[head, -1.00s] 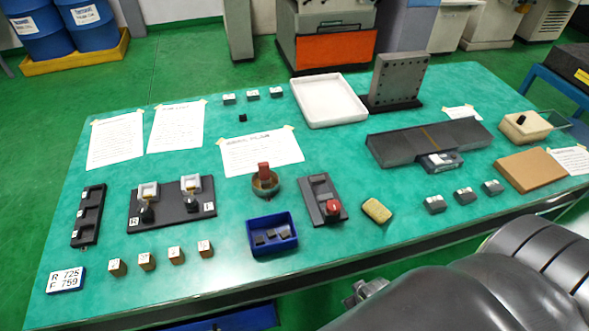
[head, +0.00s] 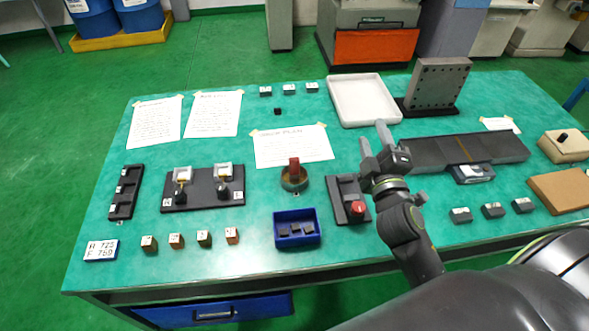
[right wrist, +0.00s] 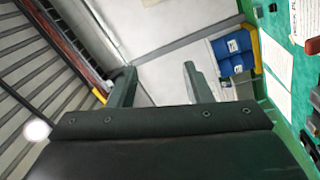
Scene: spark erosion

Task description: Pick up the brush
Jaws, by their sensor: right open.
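A reddish-brown upright block-like handle (head: 294,167), which looks like the brush, stands in a round brass-coloured cup (head: 292,182) near the middle of the table. Its bristles are not visible. A red-brown piece, likely the same handle, shows at the right edge of the right wrist view (right wrist: 313,46). My right gripper (head: 373,140) is open and empty, raised over the table to the right of the cup. Its two fingers also show apart in the right wrist view (right wrist: 158,73). My left gripper is not in view.
A blue bin (head: 297,241) with small dark pieces stands in front of the cup. A dark fixture with a red knob (head: 358,208) is right of it, partly behind my arm. A paper sheet (head: 310,147) lies behind the cup. A white tray (head: 338,108) is farther back.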

